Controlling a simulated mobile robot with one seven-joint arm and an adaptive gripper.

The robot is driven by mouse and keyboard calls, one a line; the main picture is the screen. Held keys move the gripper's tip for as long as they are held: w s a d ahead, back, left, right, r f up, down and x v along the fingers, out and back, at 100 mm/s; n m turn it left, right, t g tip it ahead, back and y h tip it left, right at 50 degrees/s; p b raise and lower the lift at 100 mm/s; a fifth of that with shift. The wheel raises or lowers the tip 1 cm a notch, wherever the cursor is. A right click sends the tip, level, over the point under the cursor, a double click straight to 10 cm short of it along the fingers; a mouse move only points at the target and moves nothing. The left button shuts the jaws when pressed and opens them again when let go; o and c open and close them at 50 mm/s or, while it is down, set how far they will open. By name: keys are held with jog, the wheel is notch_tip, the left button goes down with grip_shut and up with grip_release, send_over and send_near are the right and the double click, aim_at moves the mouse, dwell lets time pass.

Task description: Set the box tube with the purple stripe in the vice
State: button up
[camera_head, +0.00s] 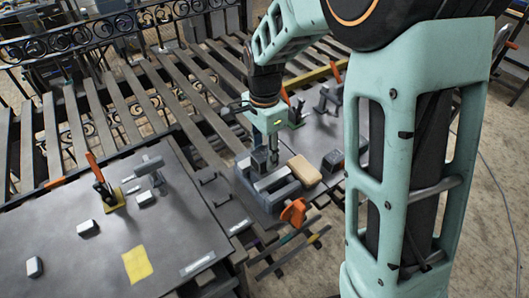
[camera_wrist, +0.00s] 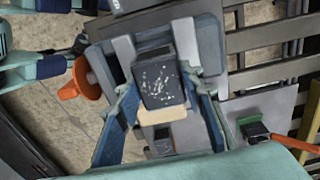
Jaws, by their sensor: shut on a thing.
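The vice (camera_head: 270,197) is a grey block with an orange handle (camera_head: 293,212), at the centre of the head view. It also shows in the wrist view (camera_wrist: 122,50), with its orange handle at the left. My gripper (camera_head: 267,148) points down over the vice. In the wrist view my gripper (camera_wrist: 160,84) is shut on a dark box piece (camera_wrist: 162,82) with a white-speckled face. The piece is at the vice jaws; I cannot tell whether it is seated between them. I see no purple stripe on it, and its sides are largely hidden.
A tan block (camera_head: 304,170) lies beside the vice. Several thin bars (camera_head: 285,253) lie below the vice. A grey table (camera_head: 100,265) at the left holds an orange-handled clamp (camera_head: 103,187), small blocks and a yellow note (camera_head: 137,264). A similar clamp stands behind the vice.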

jog(key=shift+f+b, duration=0.9)
jog(key=shift+f, duration=0.3)
dwell(0.6)
jog(key=o, duration=1.5)
jog(key=shift+c, duration=0.2)
jog(key=shift+r, duration=0.1)
notch_tip(320, 180, up, 12)
jog(key=shift+f, duration=0.1)
